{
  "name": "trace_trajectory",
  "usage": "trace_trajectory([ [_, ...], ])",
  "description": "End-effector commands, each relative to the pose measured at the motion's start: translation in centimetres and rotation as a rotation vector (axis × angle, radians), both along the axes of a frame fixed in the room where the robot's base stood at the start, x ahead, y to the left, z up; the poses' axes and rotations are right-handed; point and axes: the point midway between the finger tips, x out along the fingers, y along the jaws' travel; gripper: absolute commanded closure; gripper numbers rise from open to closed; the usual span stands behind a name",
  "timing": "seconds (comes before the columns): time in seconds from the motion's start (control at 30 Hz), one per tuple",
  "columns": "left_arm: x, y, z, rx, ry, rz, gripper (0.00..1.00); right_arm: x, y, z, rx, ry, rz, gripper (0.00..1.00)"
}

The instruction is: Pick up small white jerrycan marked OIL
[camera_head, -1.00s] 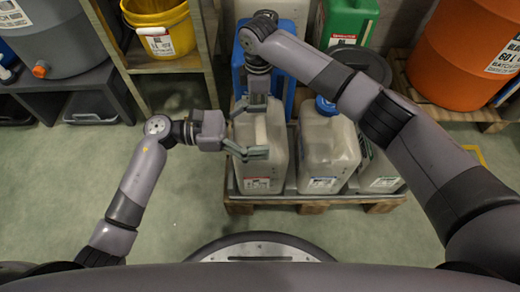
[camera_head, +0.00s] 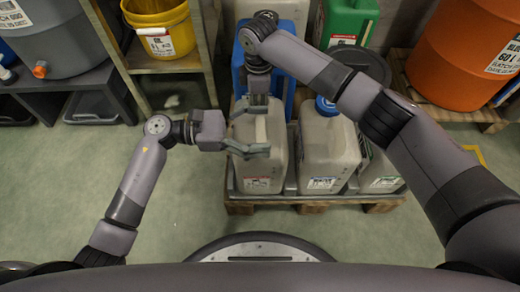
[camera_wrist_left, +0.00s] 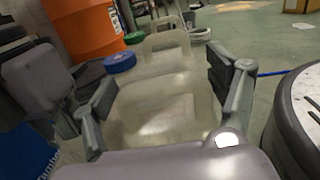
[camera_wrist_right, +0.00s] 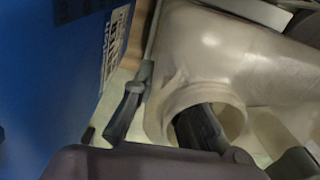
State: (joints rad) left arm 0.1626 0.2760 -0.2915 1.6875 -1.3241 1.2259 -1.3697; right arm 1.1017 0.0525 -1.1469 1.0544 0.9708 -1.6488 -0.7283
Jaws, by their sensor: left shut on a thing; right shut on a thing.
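A whitish jerrycan (camera_head: 277,168) with a red-edged label stands at the left front of the pallet. Its label is too small to read in the head view. My left gripper (camera_head: 248,131) reaches it from the left, with its fingers on two sides of its upper part. In the left wrist view the can's pale body (camera_wrist_left: 160,110) lies between the fingers. My right gripper (camera_head: 258,103) comes down from behind onto the can's far top end. In the right wrist view one finger is inside the can's round open neck (camera_wrist_right: 238,118), the other outside; both grippers are shut on the can.
A whitish jerrycan with a blue cap (camera_head: 326,105) stands close on the right, and another (camera_head: 382,175) beyond it. A blue container (camera_head: 238,70) is behind. The wooden pallet (camera_head: 305,206) carries them. Open floor (camera_head: 190,240) lies in front and to the left.

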Motion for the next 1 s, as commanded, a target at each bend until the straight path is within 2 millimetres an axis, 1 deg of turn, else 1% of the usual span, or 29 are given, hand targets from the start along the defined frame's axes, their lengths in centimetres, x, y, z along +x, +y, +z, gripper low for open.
trace_trajectory([
  [0.03, -0.1, -0.1, 0.4, 0.001, -0.002, -0.004, 0.58, 0.1, 0.0, 0.6, 0.001, -0.001, -0.001, 1.0],
  [0.17, -0.1, -0.1, 1.5, 0.001, -0.002, -0.004, 0.58, 0.1, 0.0, 1.7, 0.001, -0.001, -0.001, 1.0],
  [0.4, -0.2, -0.1, 4.1, 0.002, -0.001, -0.005, 0.58, 0.1, 0.0, 4.3, 0.001, -0.001, -0.001, 1.0],
  [0.5, -0.2, -0.1, 4.7, 0.002, -0.001, -0.005, 0.58, 0.1, 0.0, 4.9, 0.001, -0.001, -0.002, 1.0],
  [1.0, -0.2, -0.1, 4.7, 0.002, 0.0, -0.006, 0.58, 0.1, 0.0, 5.0, 0.001, -0.002, -0.002, 1.0],
])
